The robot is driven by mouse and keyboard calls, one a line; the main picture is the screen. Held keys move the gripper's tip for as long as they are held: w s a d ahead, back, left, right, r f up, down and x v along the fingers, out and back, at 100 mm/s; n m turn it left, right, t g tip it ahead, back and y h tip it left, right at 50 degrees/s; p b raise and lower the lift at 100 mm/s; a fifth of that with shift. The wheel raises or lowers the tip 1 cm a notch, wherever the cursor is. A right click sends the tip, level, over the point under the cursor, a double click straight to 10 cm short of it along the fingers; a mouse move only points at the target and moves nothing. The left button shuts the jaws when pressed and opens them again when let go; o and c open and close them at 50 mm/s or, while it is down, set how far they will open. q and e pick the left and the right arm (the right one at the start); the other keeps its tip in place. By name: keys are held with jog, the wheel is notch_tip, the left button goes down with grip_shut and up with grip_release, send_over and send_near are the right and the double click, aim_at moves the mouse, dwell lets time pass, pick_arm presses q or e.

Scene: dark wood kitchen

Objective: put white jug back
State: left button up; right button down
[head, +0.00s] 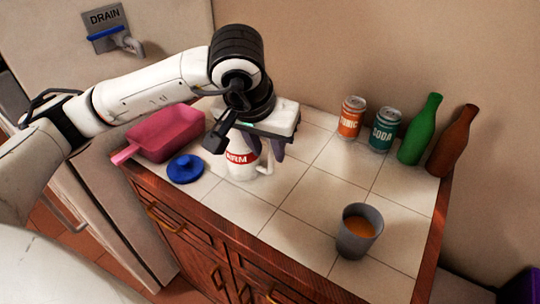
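The white jug (240,168) with a red label stands upright on the tiled counter (300,190), near its left-middle part. My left gripper (266,150) is directly above and at the jug, with its dark fingers pointing down by the jug's top and handle side. The gripper and wrist hide the jug's upper part. Whether the fingers are closed on the jug or only beside it cannot be told. My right gripper is not in view.
A blue lid (185,169) and a pink tray (168,134) lie left of the jug. A grey cup (358,232) with orange contents stands at front right. A tonic can (351,117), soda can (384,130), green bottle (420,130) and brown bottle (452,142) line the wall. The middle counter is clear.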

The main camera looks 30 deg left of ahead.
pick_arm(q)
jog(key=v, duration=0.7)
jog(key=shift+r, duration=0.25)
jog(key=shift+s, duration=0.1)
dwell(0.6)
